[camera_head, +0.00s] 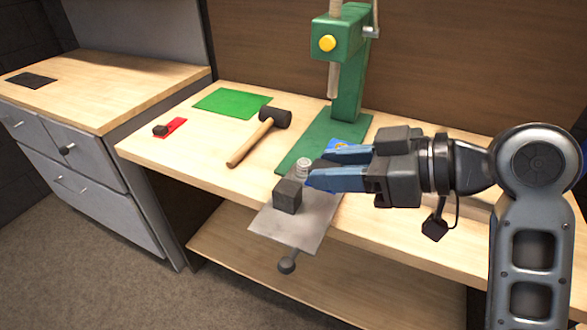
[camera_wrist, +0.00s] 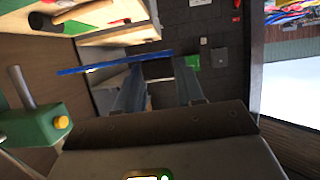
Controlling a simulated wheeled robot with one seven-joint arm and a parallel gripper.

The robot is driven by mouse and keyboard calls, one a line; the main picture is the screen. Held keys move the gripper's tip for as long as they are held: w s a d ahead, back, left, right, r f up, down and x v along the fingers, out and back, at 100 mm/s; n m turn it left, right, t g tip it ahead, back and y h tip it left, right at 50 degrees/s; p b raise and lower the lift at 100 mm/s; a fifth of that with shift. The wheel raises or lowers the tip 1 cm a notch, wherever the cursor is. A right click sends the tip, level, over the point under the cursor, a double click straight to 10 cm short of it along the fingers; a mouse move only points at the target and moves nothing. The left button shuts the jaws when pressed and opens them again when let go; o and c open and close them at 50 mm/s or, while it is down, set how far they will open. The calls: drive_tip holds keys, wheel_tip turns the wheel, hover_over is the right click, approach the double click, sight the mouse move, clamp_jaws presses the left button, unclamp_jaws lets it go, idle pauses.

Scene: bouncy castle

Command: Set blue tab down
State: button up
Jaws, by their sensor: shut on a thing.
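The blue tab shows as a thin blue strip (camera_wrist: 115,63) across the fingertips in the wrist view, seen nearly edge-on and reaching out to the left. In the head view a small blue patch with a yellow mark (camera_head: 343,146) shows just behind my far finger; most of it is hidden. My gripper (camera_head: 318,167) points left above the front of the workbench, with its jaws shut on the blue tab. It is right of a dark block (camera_head: 288,195) and a silver ribbed cylinder (camera_head: 302,168); whether they touch is unclear.
The dark block is on a grey plate (camera_head: 305,228) at the bench's front edge. A green press (camera_head: 349,80) stands behind my gripper. A mallet (camera_head: 258,136), a green sheet (camera_head: 230,102) and a red tab (camera_head: 176,127) lie left. Bare wood (camera_head: 195,150) surrounds them.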

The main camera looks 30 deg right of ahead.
hover_over(294, 189)
wheel_tip(294, 189, down, 7)
drive_tip(key=shift+r, duration=0.1)
drive_tip(key=shift+f, duration=1.95)
drive_tip(key=shift+f, duration=0.15)
drive_tip(key=o, duration=1)
